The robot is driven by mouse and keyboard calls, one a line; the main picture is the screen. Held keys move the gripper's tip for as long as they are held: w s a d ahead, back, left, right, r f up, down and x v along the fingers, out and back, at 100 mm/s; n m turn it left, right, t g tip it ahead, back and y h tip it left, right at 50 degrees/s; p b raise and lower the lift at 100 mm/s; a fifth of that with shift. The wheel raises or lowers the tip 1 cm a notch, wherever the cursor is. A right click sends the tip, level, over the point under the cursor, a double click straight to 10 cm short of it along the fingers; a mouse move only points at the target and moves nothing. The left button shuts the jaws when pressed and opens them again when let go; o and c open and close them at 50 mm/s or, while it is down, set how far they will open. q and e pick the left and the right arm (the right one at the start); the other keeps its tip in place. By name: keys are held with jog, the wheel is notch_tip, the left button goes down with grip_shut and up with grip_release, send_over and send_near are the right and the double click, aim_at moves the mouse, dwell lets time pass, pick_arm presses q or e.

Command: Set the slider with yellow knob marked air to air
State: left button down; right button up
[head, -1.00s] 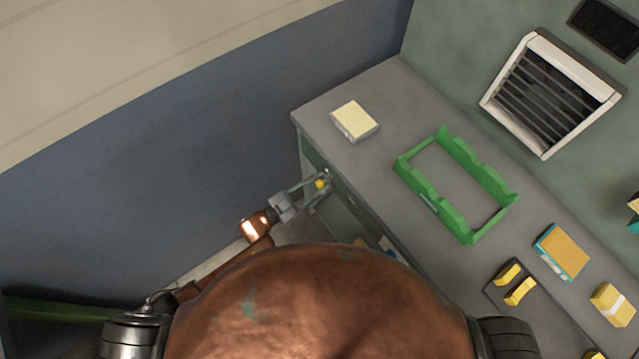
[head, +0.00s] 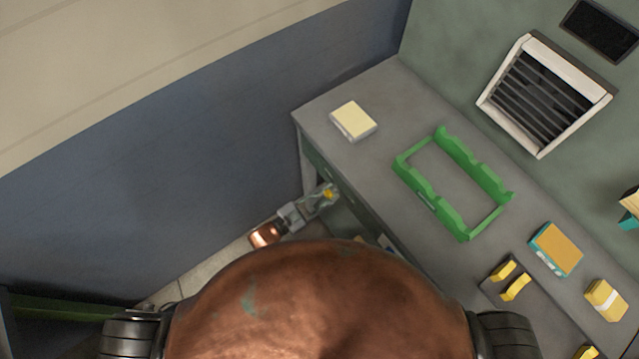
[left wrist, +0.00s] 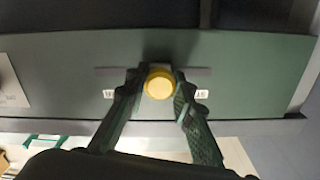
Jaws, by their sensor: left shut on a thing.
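The yellow round knob (left wrist: 158,85) sits near the middle of a dark horizontal slot (left wrist: 108,70) on a green front panel (left wrist: 60,75) in the left wrist view. A small white label (left wrist: 108,93) is below the slot's left end and another label (left wrist: 201,94) below its right end; their print is too small to read surely. My left gripper (head: 329,194) is shut on the knob, one finger on each side. In the head view the yellow knob (head: 327,192) shows partly between the fingers at the bench's front. My right gripper is out of view.
The grey bench top (head: 370,95) carries a cream block (head: 353,121), a green frame (head: 430,190), an orange-topped box (head: 557,249) and a dark plate with yellow handles (head: 514,288). A louvred vent (head: 545,95) is on the wall behind. Open floor lies left of the bench.

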aim_at(352, 205)
pick_arm(q)
jog(key=s+d, duration=0.1)
jog(key=s, duration=0.1)
jog(key=s+d+p, duration=0.1)
jog(key=s+d, duration=0.2)
jog(key=s, duration=0.1)
jog(key=shift+d+r, duration=0.15)
jog(key=shift+d, duration=0.2)
jog(key=c, duration=1.7)
grip_release()
jog(key=shift+d, duration=0.1)
jog(key=shift+o, duration=0.4)
jog(key=shift+a, duration=0.35)
jog(key=v, duration=1.1)
jog(key=shift+s, duration=0.2)
jog(key=shift+a, duration=0.1)
